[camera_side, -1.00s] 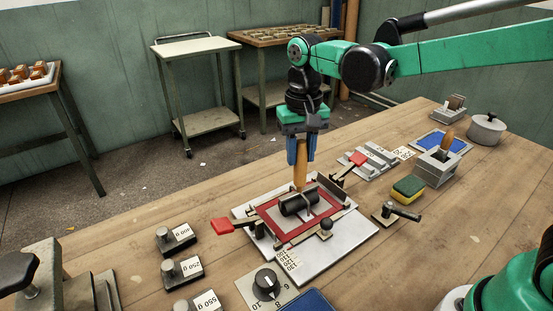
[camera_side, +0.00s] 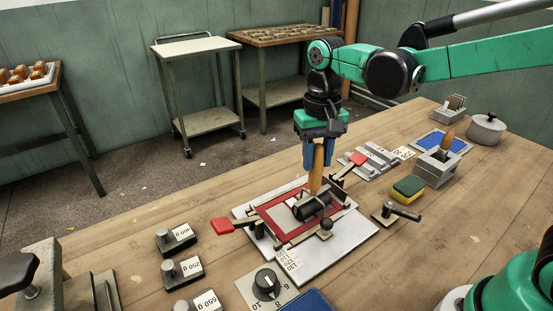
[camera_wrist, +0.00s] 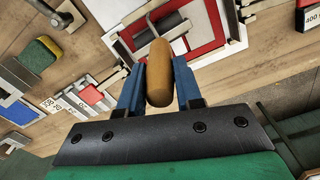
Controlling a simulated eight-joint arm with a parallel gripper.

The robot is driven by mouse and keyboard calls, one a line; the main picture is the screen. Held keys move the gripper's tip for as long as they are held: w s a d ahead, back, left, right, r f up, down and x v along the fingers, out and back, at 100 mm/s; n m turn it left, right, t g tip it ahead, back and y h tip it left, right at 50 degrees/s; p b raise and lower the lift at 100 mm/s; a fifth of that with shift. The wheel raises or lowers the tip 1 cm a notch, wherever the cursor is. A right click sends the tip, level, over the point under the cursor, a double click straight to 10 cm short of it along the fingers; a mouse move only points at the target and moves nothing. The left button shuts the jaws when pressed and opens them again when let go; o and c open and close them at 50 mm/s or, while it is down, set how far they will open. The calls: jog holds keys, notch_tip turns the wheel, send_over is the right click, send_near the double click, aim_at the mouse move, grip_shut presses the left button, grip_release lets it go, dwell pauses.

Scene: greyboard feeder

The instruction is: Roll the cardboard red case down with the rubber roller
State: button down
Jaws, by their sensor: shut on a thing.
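My gripper (camera_side: 319,157) points down and is shut on the wooden handle of the rubber roller; in the wrist view its blue fingers (camera_wrist: 158,88) hold the handle (camera_wrist: 160,75) from both sides. The roller's dark cylinder (camera_side: 312,206) lies over the right part of the red case (camera_side: 270,214), seemingly touching it. The red case is a flat red border around a pale middle, set on a light metal plate (camera_side: 345,242) among small clamps. In the wrist view the red case (camera_wrist: 212,40) and part of the dark roller (camera_wrist: 172,22) show beyond the handle. The exact contact is hard to see.
Red-handled clamps stand at the left (camera_side: 222,226) and back right (camera_side: 357,158) of the plate. A dial (camera_side: 266,284) and labelled weights (camera_side: 181,270) are in front. A sponge (camera_side: 408,188), a grey holder (camera_side: 437,170) and a pot (camera_side: 486,128) stand right.

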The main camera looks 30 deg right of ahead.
jog(key=shift+s, duration=0.2)
jog(key=shift+r, duration=3.05)
jog(key=shift+r, duration=1.5)
